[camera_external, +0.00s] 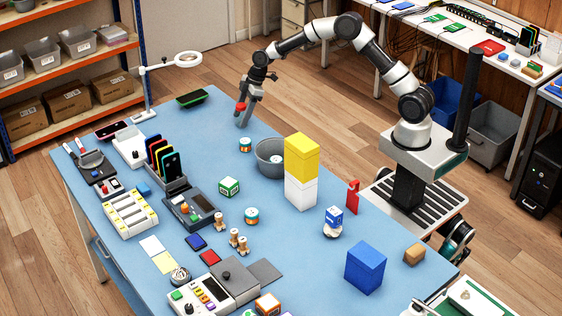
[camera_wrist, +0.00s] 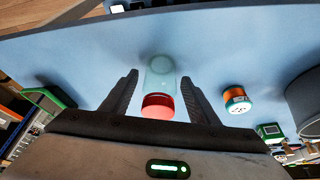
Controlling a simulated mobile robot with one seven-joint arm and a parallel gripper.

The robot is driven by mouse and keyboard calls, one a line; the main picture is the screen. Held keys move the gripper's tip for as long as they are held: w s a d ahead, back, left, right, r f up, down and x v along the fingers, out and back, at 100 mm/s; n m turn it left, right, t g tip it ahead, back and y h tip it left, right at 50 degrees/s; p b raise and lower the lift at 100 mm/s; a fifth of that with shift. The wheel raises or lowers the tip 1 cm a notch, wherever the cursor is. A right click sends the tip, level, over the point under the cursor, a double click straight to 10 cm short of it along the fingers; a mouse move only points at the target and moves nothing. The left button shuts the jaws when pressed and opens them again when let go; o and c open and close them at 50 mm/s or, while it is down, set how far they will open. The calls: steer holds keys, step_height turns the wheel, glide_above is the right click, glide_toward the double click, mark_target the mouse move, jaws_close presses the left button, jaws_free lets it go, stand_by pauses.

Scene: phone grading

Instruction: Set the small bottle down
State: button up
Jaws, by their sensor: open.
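The small bottle (camera_wrist: 159,72) has a clear, pale green body and a red cap (camera_wrist: 158,106). In the wrist view it is between the two fingers of my gripper (camera_wrist: 159,77), with a gap on each side. My gripper is open. In the external view my gripper (camera_external: 243,115) points down at the far end of the blue table (camera_external: 290,250), and the red cap shows beside its fingers. The bottle's body is hard to make out there, and I cannot tell whether its base touches the table.
A dark green-edged device (camera_external: 192,98) lies to the left of my gripper, near a ring lamp (camera_external: 187,58). Table around the bottle is bare.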

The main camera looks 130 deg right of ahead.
steer(key=shift+r, duration=0.35)
steer(key=p+v, duration=0.2)
steer(key=v, duration=0.9)
steer(key=shift+s+r, duration=0.25)
